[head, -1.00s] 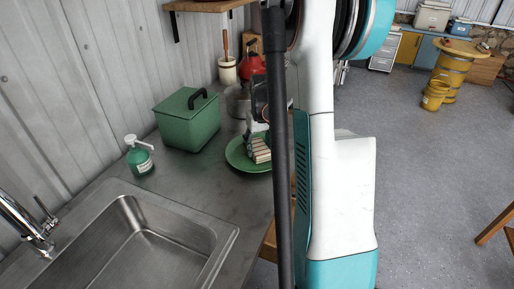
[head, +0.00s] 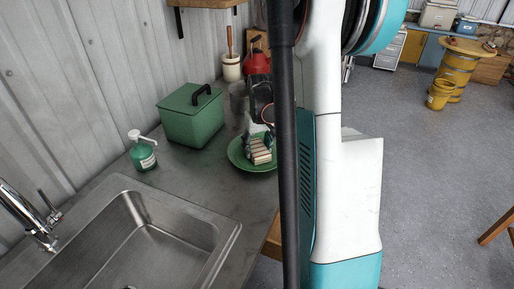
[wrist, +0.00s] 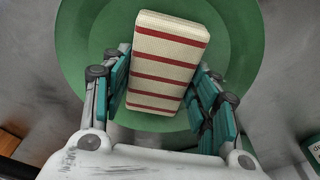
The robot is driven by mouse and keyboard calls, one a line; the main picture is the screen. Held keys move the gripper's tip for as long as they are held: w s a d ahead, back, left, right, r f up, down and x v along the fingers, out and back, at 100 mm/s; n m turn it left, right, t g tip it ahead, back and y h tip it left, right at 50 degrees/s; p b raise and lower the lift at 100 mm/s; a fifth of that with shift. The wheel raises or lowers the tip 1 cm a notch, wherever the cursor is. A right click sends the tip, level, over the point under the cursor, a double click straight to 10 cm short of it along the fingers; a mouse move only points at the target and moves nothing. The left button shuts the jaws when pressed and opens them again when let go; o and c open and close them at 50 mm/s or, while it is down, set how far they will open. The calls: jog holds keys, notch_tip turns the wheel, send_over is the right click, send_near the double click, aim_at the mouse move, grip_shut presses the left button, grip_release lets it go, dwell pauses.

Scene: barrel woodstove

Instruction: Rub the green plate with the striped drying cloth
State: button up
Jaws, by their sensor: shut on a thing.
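The green plate (head: 238,159) lies on the grey counter beyond the sink; it also shows in the wrist view (wrist: 85,45). The striped drying cloth (wrist: 165,62) is a cream block with red stripes. My gripper (wrist: 162,85) is shut on it, with teal fingers on both sides. In the head view the cloth (head: 260,152) is over the plate's face, right of the middle. I cannot tell for sure whether it touches the plate. My arm hides the plate's right side in the head view.
A green box with a black handle (head: 194,118) stands left of the plate. A green soap pump (head: 142,153) and the metal sink (head: 150,230) are nearer. A red kettle (head: 257,63) and a white crock (head: 231,68) stand behind. Bare counter (head: 205,175) lies in front.

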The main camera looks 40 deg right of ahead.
jog(key=shift+w+d, duration=0.2)
jog(key=shift+d, duration=0.5)
jog(key=shift+w+d, duration=0.2)
jog(key=shift+d, duration=0.5)
jog(key=shift+s+a+f, duration=0.1)
jog(key=shift+s+a, duration=0.2)
jog(key=shift+a, duration=0.65)
jog(key=shift+s+a, duration=0.3)
jog(key=shift+a, duration=0.6)
jog(key=shift+r+p, duration=1.95)
jog(key=shift+r, duration=1.1)
jog(key=shift+r, duration=0.1)
jog(key=shift+r+p, duration=1.05)
jog(key=shift+r, duration=0.35)
jog(key=shift+w, duration=0.1)
